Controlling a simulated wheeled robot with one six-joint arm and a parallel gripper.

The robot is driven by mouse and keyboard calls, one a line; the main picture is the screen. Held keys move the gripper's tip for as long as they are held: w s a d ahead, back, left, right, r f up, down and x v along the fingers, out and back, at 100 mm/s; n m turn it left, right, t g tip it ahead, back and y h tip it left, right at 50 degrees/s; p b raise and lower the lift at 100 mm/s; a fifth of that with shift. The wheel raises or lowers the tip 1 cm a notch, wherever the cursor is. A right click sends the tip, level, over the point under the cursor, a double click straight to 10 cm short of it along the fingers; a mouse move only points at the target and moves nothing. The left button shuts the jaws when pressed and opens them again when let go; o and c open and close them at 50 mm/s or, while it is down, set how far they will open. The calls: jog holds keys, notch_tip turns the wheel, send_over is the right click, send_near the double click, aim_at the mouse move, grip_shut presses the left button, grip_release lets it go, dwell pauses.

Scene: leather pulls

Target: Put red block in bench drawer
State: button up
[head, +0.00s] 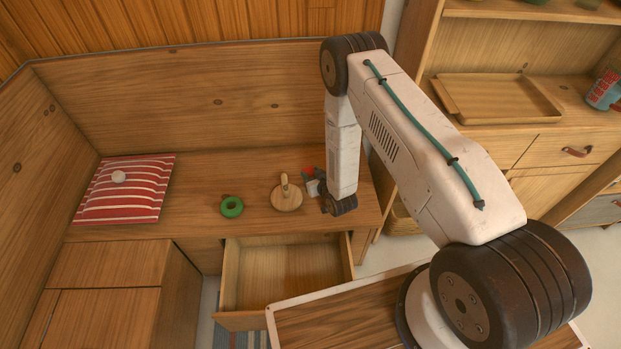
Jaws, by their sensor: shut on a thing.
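My gripper (315,186) is at the end of my lowered arm, over the right part of the bench seat (190,222). It is shut on the red block (309,170), of which only a small part shows at its far side. My arm and gripper hide the rest, and I cannot tell if the block touches the bench. The bench drawer (230,277) is pulled open below the seat's front edge, in front and to the left of my gripper. Its visible inside looks empty.
A wooden disc with an upright peg (287,199) stands just left of my gripper. A green ring (232,207) lies further left. A striped cushion (122,200) with a white ball (118,176) is at far left. A tray (500,99) sits on the cabinet.

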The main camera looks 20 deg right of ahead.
jog(key=shift+w+a, duration=0.15)
jog(key=shift+w, duration=0.5)
jog(key=shift+f, duration=1.8)
jog(key=shift+s, duration=0.1)
jog(key=shift+f, duration=0.15)
jog(key=o, duration=0.9)
jog(key=shift+o, duration=0.3)
